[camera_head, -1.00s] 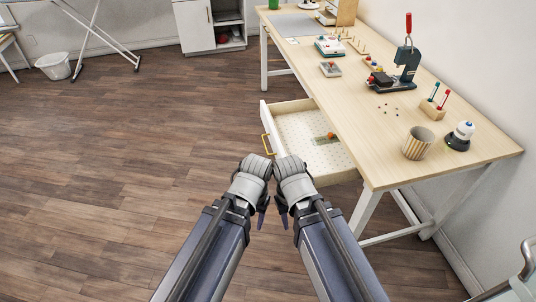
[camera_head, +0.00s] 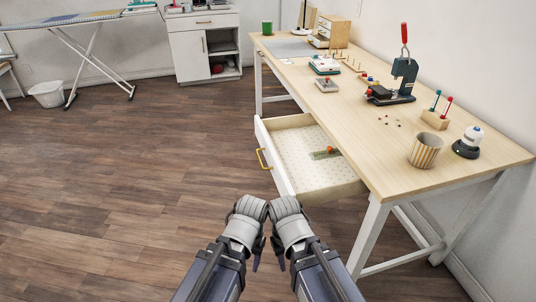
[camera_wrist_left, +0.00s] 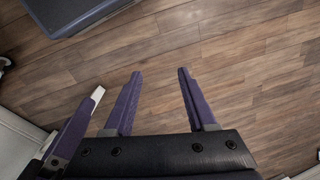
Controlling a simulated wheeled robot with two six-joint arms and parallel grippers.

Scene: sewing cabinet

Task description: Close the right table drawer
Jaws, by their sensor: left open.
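My left gripper (camera_head: 256,262) and my right gripper (camera_head: 282,262) hang side by side in front of the drawer's near end, apart from the handle. In the left wrist view, my left gripper's purple fingers (camera_wrist_left: 157,88) are spread with only floor between them. The right gripper's jaw gap is not clear from the head view.
The table (camera_head: 345,112) carries a press (camera_head: 402,75), a striped cup (camera_head: 425,150), a white-topped device (camera_head: 469,141) and small tools. A white cabinet (camera_head: 190,55), a bin (camera_head: 46,94) and an ironing board (camera_head: 85,18) stand at the back. The floor left of the drawer is clear.

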